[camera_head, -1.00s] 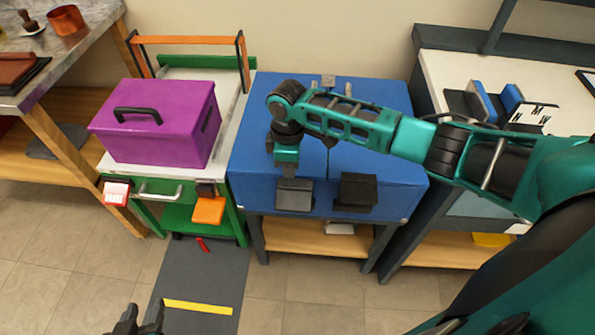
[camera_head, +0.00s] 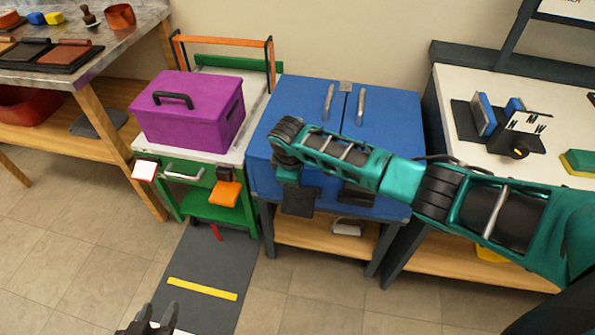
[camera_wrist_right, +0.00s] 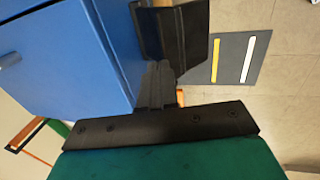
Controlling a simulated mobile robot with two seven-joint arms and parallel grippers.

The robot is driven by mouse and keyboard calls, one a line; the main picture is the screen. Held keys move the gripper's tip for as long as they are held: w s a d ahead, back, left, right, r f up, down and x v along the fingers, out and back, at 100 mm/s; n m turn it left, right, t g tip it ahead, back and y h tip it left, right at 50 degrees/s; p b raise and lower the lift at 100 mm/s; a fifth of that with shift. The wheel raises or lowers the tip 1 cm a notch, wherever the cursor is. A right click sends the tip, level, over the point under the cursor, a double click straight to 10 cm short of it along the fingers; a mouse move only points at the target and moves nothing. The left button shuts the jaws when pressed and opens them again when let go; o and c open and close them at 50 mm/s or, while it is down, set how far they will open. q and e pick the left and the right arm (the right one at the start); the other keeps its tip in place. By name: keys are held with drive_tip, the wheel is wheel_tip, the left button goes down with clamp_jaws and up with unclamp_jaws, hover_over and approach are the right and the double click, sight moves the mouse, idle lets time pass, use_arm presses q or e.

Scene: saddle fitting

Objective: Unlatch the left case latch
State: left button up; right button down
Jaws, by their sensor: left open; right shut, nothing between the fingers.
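The blue case (camera_head: 400,130) stands on a low table in the middle of the head view. Two dark flaps, which look like its latches, are at its front edge: the left latch (camera_head: 298,201) and the right latch (camera_head: 357,196), partly behind my right arm. My right arm crosses the case from the right and ends above the left latch; its fingers are hidden there. In the right wrist view my right gripper (camera_wrist_right: 160,72) is shut and empty, beside a dark angled flap (camera_wrist_right: 190,40) by the blue wall. I cannot tell whether they touch. My left gripper (camera_head: 157,312) is open, low at the bottom edge.
A purple box (camera_head: 190,115) sits on a green cart (camera_head: 225,212) to the left of the case. A white-topped table (camera_head: 455,85) with holders stands to the right. A grey mat (camera_head: 200,270) with a yellow stripe lies on the floor in front.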

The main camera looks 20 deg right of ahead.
use_arm(q)
drive_tip(key=shift+w+r, duration=0.2)
drive_tip(key=shift+r, duration=0.3)
use_arm(e)
drive_tip(key=shift+s+a+f, duration=0.15)
drive_tip(key=shift+s+a, duration=0.05)
drive_tip(key=shift+s, duration=0.05)
drive_tip(key=shift+w+d+r+p, duration=0.15)
drive_tip(key=shift+r+p, duration=0.4)
drive_tip(key=shift+p, duration=0.3)
use_arm(q)
drive_tip(key=shift+w+r+p, duration=0.35)
drive_tip(key=shift+r, duration=0.3)
drive_tip(key=shift+w+r+p, duration=0.3)
drive_tip(key=shift+r+p, duration=0.05)
drive_tip(key=shift+r, duration=0.25)
use_arm(e)
drive_tip(key=v, duration=1.1)
drive_tip(key=shift+w+d, duration=0.15)
drive_tip(key=shift+w, duration=0.15)
